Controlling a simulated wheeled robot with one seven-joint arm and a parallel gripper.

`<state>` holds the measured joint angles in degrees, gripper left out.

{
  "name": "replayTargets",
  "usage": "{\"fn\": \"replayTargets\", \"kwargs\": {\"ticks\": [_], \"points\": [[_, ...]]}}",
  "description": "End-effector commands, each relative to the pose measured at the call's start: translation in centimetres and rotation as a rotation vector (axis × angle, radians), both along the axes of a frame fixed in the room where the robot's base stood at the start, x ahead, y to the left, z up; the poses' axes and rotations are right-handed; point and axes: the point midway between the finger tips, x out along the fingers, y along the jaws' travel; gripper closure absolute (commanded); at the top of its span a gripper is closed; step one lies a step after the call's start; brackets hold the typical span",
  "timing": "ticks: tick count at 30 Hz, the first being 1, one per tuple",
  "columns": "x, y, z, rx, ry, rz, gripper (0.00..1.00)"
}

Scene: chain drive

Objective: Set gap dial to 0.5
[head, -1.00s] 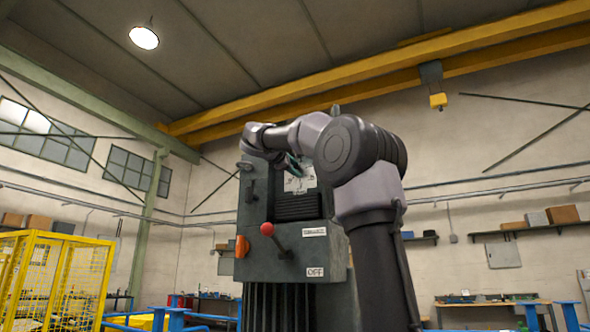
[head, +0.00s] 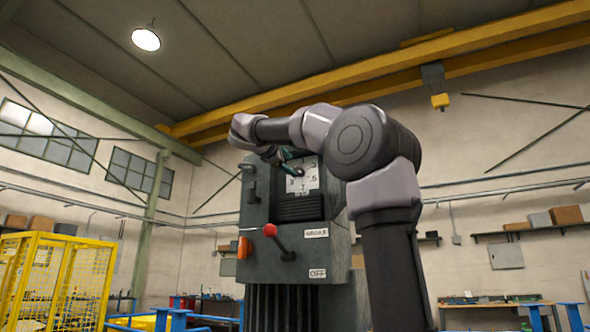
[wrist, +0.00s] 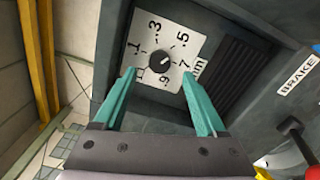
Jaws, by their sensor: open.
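The gap dial is a black round knob (wrist: 160,62) on a white square plate (wrist: 190,22) with numbers .1, .3, .5, .7, .9 and "mm". A small light mark on the knob seems to face right, roughly toward the side of .5 and .7; its exact reading is too small to tell. My gripper (wrist: 158,76) is open, with its teal fingers either side of and just short of the knob in the picture; I see no contact. In the head view, the plate (head: 306,184) shows on the upper machine front, with my gripper (head: 290,166) near its upper left.
The dark machine cabinet (head: 257,215) carries a red-knobbed lever (head: 270,230) beside a "BRAKE" label (head: 315,232), an orange knob (head: 244,247) and an "OFF" label (head: 318,273). A dark ribbed panel (wrist: 233,68) lies beside the dial. A yellow cage (head: 50,280) stands at left.

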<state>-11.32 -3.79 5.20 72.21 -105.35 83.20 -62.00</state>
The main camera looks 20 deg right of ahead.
Motion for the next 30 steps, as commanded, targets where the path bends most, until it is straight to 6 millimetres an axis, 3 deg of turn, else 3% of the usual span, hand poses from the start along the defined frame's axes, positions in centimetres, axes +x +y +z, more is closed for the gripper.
{"fn": "replayTargets", "kwargs": {"ticks": [3, 10, 30], "points": [[-1.5, 1.9, 0.0, 0.000, -0.001, 0.002, 0.27], [-3.0, 3.9, 0.0, 0.001, 0.000, 0.000, 0.27], [-3.2, 4.0, -0.3, 0.008, 0.002, 0.002, 0.27]]}}
